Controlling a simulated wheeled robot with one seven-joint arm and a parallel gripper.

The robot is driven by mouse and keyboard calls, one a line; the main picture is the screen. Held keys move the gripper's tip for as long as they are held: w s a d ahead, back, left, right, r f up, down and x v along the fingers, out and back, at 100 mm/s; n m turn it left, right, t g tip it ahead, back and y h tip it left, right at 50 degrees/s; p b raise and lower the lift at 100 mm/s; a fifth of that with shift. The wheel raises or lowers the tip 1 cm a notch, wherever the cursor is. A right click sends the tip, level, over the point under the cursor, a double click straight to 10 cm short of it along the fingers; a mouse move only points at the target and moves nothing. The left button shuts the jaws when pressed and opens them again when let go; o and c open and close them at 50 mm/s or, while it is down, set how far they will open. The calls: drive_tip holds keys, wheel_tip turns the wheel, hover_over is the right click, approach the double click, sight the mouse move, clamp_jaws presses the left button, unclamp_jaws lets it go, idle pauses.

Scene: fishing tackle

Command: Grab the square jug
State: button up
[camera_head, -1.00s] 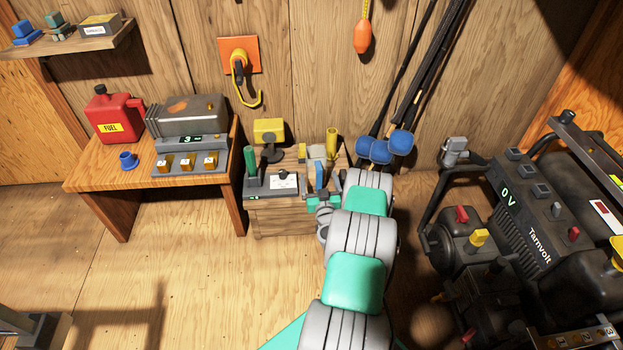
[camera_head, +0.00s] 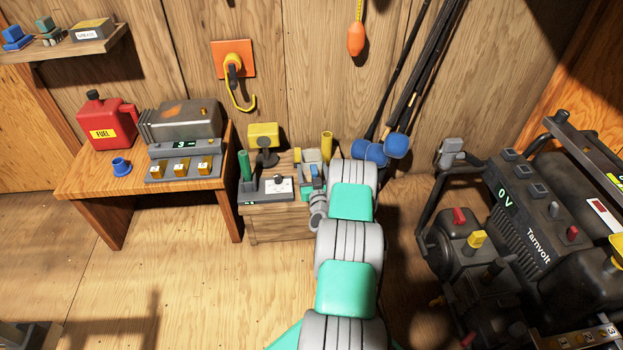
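A red boxy jug (camera_head: 110,121) with a yellow FUEL label and a dark cap stands upright on the wooden table at the left. It is the only jug I can make out. My arm reaches from the bottom middle to the small crate. Its grey wrist part (camera_head: 318,209) is at the crate's right side, well to the right of the red jug and apart from it. The fingers are hidden or too small to make out among the items there, so their opening does not show.
A bulky generator (camera_head: 535,215) fills the right.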

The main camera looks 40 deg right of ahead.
drive_tip(key=shift+r, duration=0.1)
clamp_jaws()
idle(0.5)
